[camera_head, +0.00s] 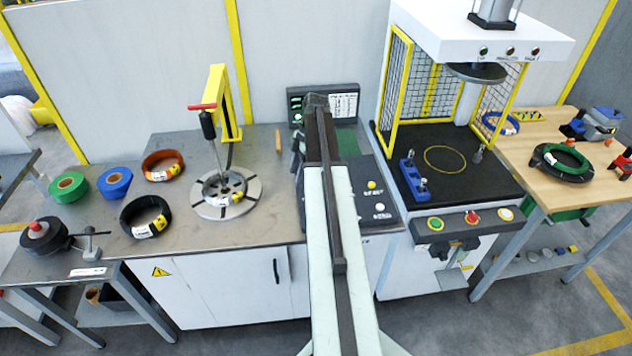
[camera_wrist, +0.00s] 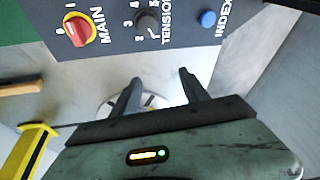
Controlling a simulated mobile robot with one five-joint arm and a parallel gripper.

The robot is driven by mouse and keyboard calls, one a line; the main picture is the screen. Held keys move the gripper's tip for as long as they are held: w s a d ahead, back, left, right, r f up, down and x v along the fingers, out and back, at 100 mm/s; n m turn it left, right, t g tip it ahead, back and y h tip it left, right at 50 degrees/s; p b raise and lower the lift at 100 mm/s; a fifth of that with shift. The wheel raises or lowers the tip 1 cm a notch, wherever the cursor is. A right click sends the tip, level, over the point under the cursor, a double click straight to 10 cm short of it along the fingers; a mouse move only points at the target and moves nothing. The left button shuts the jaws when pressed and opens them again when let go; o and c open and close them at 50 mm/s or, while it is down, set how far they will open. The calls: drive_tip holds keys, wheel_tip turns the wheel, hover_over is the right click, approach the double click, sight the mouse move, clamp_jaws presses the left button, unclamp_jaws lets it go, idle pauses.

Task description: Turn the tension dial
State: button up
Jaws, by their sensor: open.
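The tension dial (camera_wrist: 146,22) is a dark grey knob on a dark panel (camera_wrist: 180,45) in the wrist view. It has numbers around it and the word TENSION beside it. My gripper (camera_wrist: 160,78) is open and empty. Its two dark fingers point at the panel's edge, short of the dial and apart from it. In the head view my arm covers much of the control panel (camera_head: 378,185), and the dial and my fingertips are hidden there.
Beside the dial are a red and yellow MAIN switch (camera_wrist: 77,29) and a blue INDEX button (camera_wrist: 208,18). A round turntable with a coil (camera_head: 228,198) stands left of the panel. A press with a yellow guard (camera_head: 395,75) stands to the right.

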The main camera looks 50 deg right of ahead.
drive_tip(key=s+d+n, duration=0.2)
drive_tip(key=s+d, duration=0.2)
drive_tip(key=d, duration=0.4)
drive_tip(key=b+x, duration=0.7)
drive_tip(key=shift+w+a+f, duration=0.15)
drive_tip(key=shift+a, duration=0.3)
clamp_jaws()
drive_tip(key=shift+d+t, duration=0.25)
drive_tip(key=shift+t, duration=0.05)
drive_tip(key=shift+a, duration=0.2)
